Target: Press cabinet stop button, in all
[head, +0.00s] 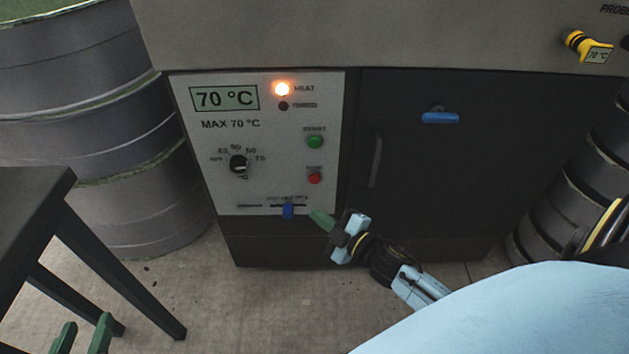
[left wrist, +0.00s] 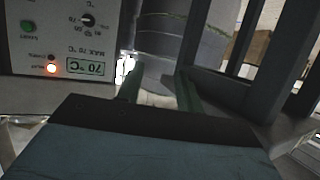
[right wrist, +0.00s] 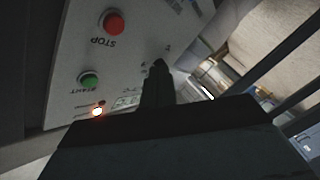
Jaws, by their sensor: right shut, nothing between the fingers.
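The cabinet's control panel (head: 265,140) carries a red stop button (head: 315,178) below a green start button (head: 314,142). The stop button also shows in the right wrist view (right wrist: 114,23). The orange heat lamp (head: 282,89) is lit and the display (head: 224,98) reads 70 °C. My right gripper (head: 318,217) is shut and empty, with its green fingertips just below the stop button and apart from it. It shows in the right wrist view (right wrist: 158,66) in front of the panel. My left gripper (head: 82,335) is open and empty at the bottom left; it also shows in the left wrist view (left wrist: 160,75).
A dark table (head: 35,195) stands at the left, in front of stacked grey drums (head: 135,150). The cabinet's dark door (head: 440,170) has a vertical handle (head: 375,160) and a blue latch (head: 440,118). A blue slider (head: 288,211) sits low on the panel. A yellow probe (head: 580,43) hangs at top right.

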